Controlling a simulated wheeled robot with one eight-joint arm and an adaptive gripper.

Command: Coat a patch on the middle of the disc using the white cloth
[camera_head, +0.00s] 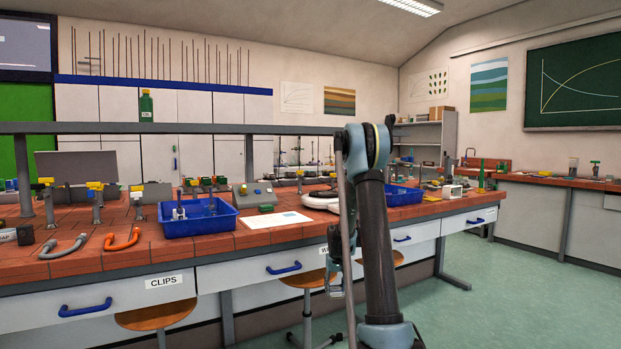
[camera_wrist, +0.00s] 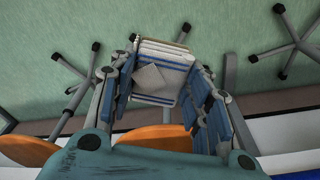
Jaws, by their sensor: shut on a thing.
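My gripper (camera_wrist: 161,88) is shut on the white cloth (camera_wrist: 165,58), a folded pad with blue stripes, gripped between its blue-grey fingers. In the head view my gripper (camera_head: 335,268) hangs in front of the bench, below its top, over the floor side; the cloth cannot be made out there. A flat white rounded thing (camera_head: 318,201) lies on the bench just left of my arm, partly hidden by it. I cannot tell whether it is the disc, and no disc shows clearly elsewhere.
The tiled bench (camera_head: 225,243) carries a blue tray (camera_head: 198,226), a paper sheet (camera_head: 274,219), an orange hose (camera_head: 122,240) and gas taps. A second blue tray (camera_head: 404,196) stands right of my arm. Drawer handles and stools (camera_head: 157,315) are at the bench front. Floor at right is clear.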

